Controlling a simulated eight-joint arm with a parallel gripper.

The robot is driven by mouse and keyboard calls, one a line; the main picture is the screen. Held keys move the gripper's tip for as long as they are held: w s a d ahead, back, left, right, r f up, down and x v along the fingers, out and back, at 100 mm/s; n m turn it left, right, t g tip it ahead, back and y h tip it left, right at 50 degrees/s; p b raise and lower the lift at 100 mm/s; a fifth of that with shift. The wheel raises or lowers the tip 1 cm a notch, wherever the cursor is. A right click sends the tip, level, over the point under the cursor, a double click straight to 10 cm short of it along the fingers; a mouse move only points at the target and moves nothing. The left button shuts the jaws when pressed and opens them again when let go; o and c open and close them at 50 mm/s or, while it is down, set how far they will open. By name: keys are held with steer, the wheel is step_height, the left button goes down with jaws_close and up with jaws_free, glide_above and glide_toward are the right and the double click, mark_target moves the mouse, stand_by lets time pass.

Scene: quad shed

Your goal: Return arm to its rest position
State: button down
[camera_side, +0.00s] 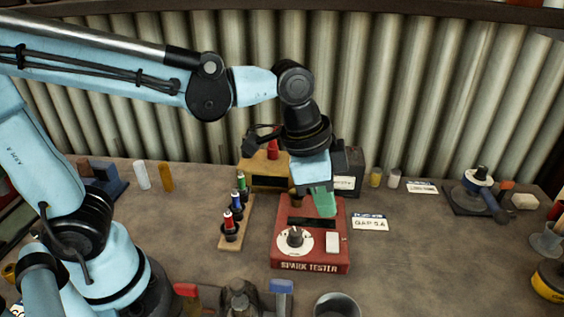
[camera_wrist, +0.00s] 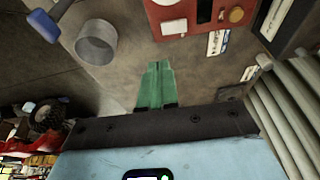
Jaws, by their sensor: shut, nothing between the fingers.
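My gripper (camera_side: 324,210) has green fingers that are closed together with nothing between them. In the side view it points down over the back part of the red spark tester (camera_side: 311,257). I cannot tell from this view how high above the tester it is. In the wrist view the closed fingers (camera_wrist: 157,68) point at bare bench, and the spark tester (camera_wrist: 184,8) shows at the top edge, apart from the fingertips. My arm reaches in from the left, bent at the elbow and wrist.
A wooden rack (camera_side: 237,222) with several coloured-top plugs stands left of the tester. A grey metal cup (camera_side: 337,306) is at the front, also in the wrist view (camera_wrist: 97,42). A grinder (camera_side: 479,190) lies at the right. A corrugated wall (camera_side: 420,90) closes the back. Bench right of the tester is mostly clear.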

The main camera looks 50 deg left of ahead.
steer(key=s+a+f+n+t+y, duration=0.1)
steer(key=s+a+n+t+y, duration=0.1)
steer(key=a+n, duration=0.7)
steer(key=s+a+t, duration=0.1)
steer(key=a+t, duration=0.1)
steer(key=a, duration=0.4)
steer(key=shift+f, duration=0.15)
stand_by(0.4)
